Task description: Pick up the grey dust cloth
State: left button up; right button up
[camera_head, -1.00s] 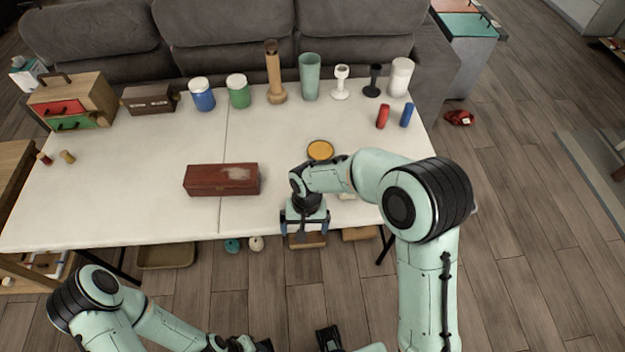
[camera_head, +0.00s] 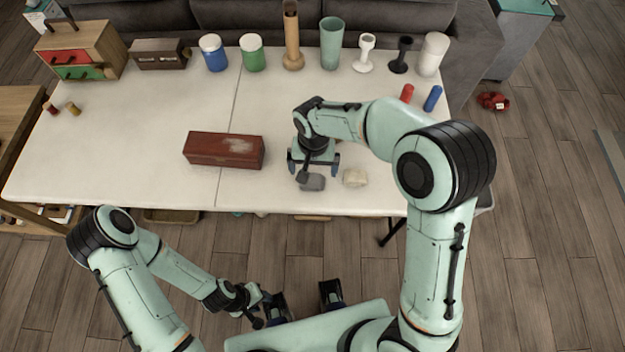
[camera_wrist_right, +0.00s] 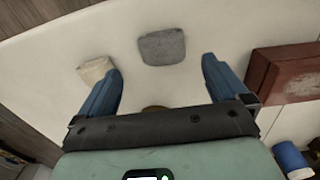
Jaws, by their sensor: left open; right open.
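The grey dust cloth (camera_head: 312,182) lies on the white table near its front edge. It also shows in the right wrist view (camera_wrist_right: 162,48) as a small flat grey square. My right gripper (camera_head: 314,168) is open and empty above the table, just behind the cloth. In the right wrist view the cloth lies beyond and between the two blue fingertips (camera_wrist_right: 161,75), apart from them. My left gripper (camera_head: 264,308) is open and low in front of the table, away from the cloth.
A cream folded piece (camera_head: 355,178) lies just right of the cloth. A dark red box (camera_head: 224,150) stands to the left. Jars, vases and candle holders line the table's back edge (camera_head: 332,42). The table's front left (camera_head: 120,185) is clear.

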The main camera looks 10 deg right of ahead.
aim_at(312, 179)
notch_tip(312, 179, down, 7)
jog(key=shift+w+a+r, duration=0.1)
jog(key=c, duration=1)
